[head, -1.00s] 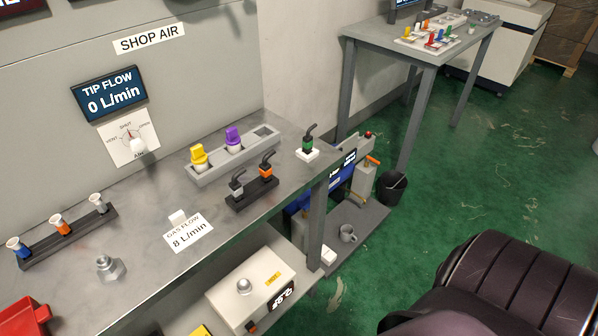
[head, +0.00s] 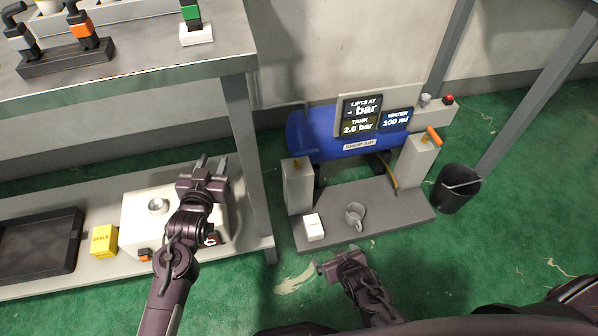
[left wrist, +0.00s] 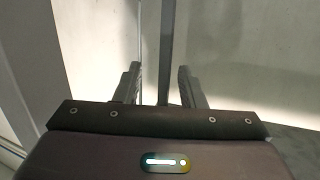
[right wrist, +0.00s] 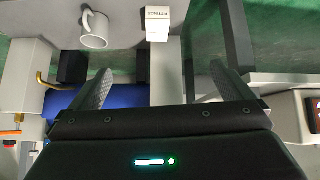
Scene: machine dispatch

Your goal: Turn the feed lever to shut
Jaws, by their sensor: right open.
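An orange-handled lever (head: 433,136) tops the grey post (head: 417,160) to the right of the blue shop-air tank (head: 303,135). A smaller orange-brown piece (head: 297,162) tops the left post. I cannot tell from labels which is the feed lever. My right gripper (head: 318,267) is open and empty, low in front of the grey base plate, away from both posts. In the right wrist view an orange handle (right wrist: 10,132) shows at the left edge. My left gripper (head: 210,165) is open and empty in front of the bench's lower shelf; its fingers (left wrist: 159,85) stand apart.
A grey mug (head: 355,215) and a white box (head: 313,227) stand on the base plate (head: 390,217). A black bin (head: 457,190) is right of it. The bench leg (head: 247,150) stands between my left gripper and the tank. Displays read tank 2.0 bar, water 100.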

